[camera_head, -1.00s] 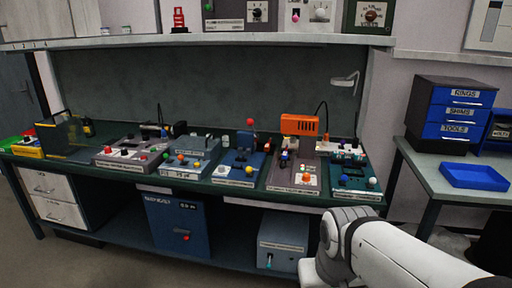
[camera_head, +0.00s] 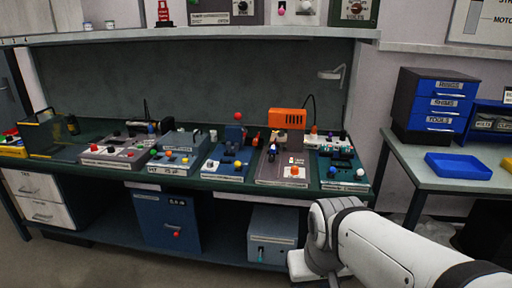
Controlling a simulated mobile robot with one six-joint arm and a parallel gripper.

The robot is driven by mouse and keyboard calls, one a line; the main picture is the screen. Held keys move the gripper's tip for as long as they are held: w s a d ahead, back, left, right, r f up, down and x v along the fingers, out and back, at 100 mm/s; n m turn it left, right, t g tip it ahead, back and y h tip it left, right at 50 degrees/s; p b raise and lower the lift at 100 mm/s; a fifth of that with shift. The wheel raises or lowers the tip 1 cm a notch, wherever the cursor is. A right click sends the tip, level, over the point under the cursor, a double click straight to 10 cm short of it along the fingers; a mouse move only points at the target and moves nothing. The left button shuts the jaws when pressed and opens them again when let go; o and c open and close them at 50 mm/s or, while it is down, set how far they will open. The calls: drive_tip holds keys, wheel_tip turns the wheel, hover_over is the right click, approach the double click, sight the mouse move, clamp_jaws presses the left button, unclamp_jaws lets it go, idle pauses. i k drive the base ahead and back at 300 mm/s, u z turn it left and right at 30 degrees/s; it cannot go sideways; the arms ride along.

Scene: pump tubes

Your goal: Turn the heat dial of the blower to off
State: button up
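An orange boxy unit (camera_head: 287,118), which looks like the blower, stands at the back of a grey-brown station on the green workbench, right of centre. An orange round knob (camera_head: 294,171) sits on a pale plate at the front of that station. I cannot tell whether it is the heat dial, and its marks are too small to read. My white and grey arm shows at the lower right, in front of the bench and well apart from the station. My gripper is not in view.
Other stations flank it: a blue one (camera_head: 223,172) at left and a teal one (camera_head: 338,176) at right. A shelf (camera_head: 200,32) runs above the bench. A side table (camera_head: 475,176) at right carries a drawer unit (camera_head: 436,104) and blue tray (camera_head: 458,164).

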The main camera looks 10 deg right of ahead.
sight(294, 171)
drive_tip(key=u, duration=0.05)
drive_tip(key=i, duration=1.05)
